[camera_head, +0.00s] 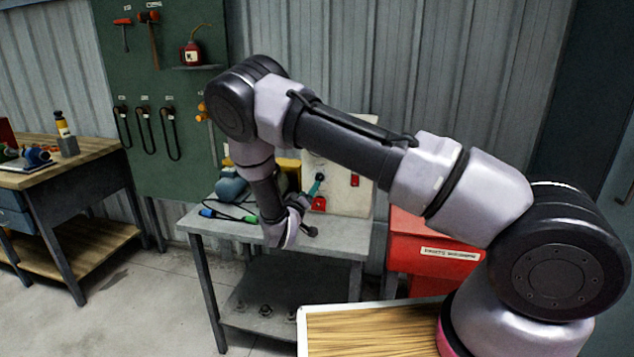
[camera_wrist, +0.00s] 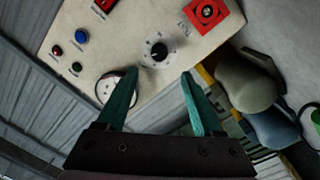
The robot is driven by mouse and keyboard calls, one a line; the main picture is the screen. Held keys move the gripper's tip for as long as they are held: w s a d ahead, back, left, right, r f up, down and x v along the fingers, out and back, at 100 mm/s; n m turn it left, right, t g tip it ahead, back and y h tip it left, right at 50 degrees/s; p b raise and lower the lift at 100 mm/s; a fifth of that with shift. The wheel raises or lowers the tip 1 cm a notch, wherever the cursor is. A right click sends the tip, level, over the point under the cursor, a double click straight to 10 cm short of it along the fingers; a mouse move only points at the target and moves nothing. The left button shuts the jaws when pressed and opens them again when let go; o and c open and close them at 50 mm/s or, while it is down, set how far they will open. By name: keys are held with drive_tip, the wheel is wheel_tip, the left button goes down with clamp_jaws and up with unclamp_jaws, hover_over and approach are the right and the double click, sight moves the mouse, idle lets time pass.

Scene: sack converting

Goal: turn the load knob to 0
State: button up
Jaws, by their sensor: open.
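A dark round knob (camera_wrist: 159,50) with a pale scale around it sits on the cream control panel (camera_wrist: 128,30) in the wrist view. It looks like the load knob, but its label and pointer setting are too small to read. My gripper (camera_wrist: 160,74) is open, with its two teal fingers apart and nothing between them. The fingertips lie just below the knob in that view, and I see no contact. In the head view, my gripper (camera_head: 318,184) is in front of the panel (camera_head: 346,196), where the knob cannot be made out clearly.
A red square switch (camera_wrist: 206,11) and small red, blue and green buttons share the panel. A round gauge (camera_wrist: 105,88) is partly behind one finger. The panel stands on a grey bench (camera_head: 345,240) with cables and a blue-grey item. A red cabinet (camera_head: 420,240) stands to its right.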

sight(318, 178)
drive_tip(key=x, duration=0.9)
clamp_jaws()
